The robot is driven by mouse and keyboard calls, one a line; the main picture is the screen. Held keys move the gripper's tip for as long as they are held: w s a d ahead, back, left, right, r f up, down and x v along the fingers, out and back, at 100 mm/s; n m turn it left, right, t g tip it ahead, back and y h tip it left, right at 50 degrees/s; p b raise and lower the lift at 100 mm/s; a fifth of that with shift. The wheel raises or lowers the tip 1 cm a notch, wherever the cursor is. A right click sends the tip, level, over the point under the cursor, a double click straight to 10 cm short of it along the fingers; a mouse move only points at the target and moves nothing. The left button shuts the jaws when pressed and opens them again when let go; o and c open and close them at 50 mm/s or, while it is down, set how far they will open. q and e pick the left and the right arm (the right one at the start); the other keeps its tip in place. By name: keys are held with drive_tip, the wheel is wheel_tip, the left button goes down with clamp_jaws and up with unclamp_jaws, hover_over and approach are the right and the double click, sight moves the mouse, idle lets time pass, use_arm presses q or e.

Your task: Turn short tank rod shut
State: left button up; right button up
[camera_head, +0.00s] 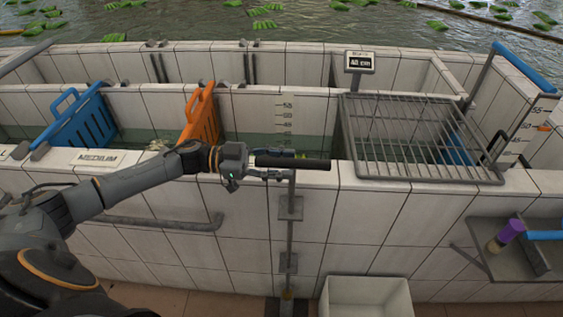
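A vertical grey rod (290,232) runs down the front of the white tiled wall through metal brackets. A black bar handle (305,163) lies across its top, pointing left to right. My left gripper (275,175) comes in from the left, just below the left half of this handle. Its fingertips are close to the rod's top. They are small, and I cannot tell whether they touch or grip it. My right gripper is out of view. No label reading short is legible; a sign on the left part of the wall reads MEDIUM (97,157).
An orange slotted gate (201,117) and a blue one (78,122) stand in the tank at left. A wire rack (420,135) lies over the tank at right. A white bin (365,297) stands below. A shelf (505,255) holds a purple-handled brush (507,235).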

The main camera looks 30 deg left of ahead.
use_arm(q)
drive_tip(key=v, duration=1.2)
idle(0.6)
